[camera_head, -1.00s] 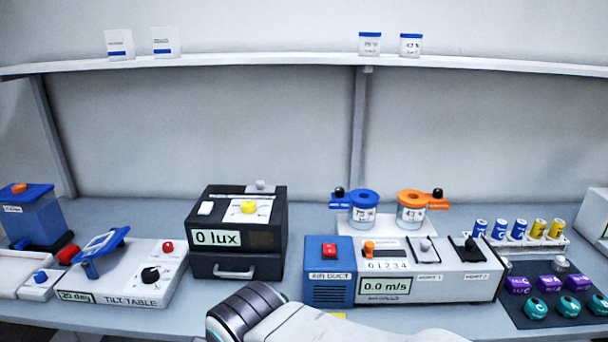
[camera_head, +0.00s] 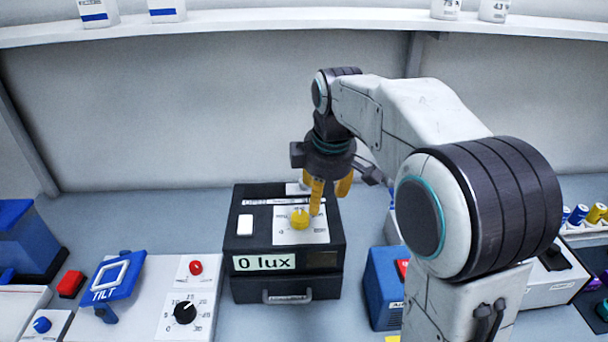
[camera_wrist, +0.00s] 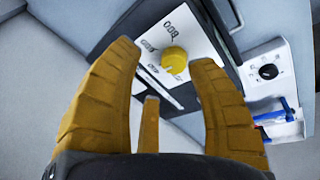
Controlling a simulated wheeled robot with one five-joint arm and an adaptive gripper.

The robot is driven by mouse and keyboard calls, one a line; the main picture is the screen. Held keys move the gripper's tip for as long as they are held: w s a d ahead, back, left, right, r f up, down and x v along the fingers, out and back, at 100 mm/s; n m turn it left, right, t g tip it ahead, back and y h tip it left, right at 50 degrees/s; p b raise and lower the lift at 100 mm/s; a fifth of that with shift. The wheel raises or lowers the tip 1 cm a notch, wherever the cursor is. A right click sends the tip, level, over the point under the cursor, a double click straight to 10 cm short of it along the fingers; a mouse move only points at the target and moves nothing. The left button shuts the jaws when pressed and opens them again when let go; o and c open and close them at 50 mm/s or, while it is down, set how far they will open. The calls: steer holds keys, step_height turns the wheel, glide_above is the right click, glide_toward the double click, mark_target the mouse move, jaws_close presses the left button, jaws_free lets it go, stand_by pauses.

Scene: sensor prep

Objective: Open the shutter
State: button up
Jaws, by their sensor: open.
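The black lux box (camera_head: 240,265) reads "0 lux" on its front. Its top has a slot with a label that seems to read "OPEN" (camera_head: 258,202) along the back. A light grey slider handle (camera_head: 297,188) stands at that slot, partly hidden behind my finger. In the wrist view the slot (camera_wrist: 160,88) shows as a pale strip beside the dial panel, and I cannot make out the handle. My gripper (camera_head: 330,192) points down over the back right of the box, open and empty. Its yellow fingers spread wide in the wrist view (camera_wrist: 165,58).
A yellow dial (camera_head: 299,218) and a white switch (camera_head: 245,225) sit on the box top near my fingers. The tilt table (camera_head: 150,300) stands left, the blue air duct unit (camera_head: 385,285) right. A shelf (camera_head: 250,20) runs above.

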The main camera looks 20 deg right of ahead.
mark_target(304, 185)
steer(key=w+n+p, duration=0.1)
steer(key=w+n, duration=0.1)
steer(key=w, duration=0.2)
steer(key=w+n+p, duration=0.1)
steer(key=w+n, duration=0.1)
steer(key=w, duration=0.2)
steer(key=w+n, duration=0.2)
steer(key=w, duration=0.2)
steer(key=shift+w+f+n+p, duration=0.15)
steer(key=shift+f+n+p, duration=0.15)
steer(key=shift+f+p, duration=0.1)
steer(key=p+x, duration=0.3)
steer(key=x, duration=0.1)
steer(key=shift+f+p, duration=0.1)
steer(key=shift+p, duration=0.2)
steer(key=shift+x, duration=1.65)
jaws_close()
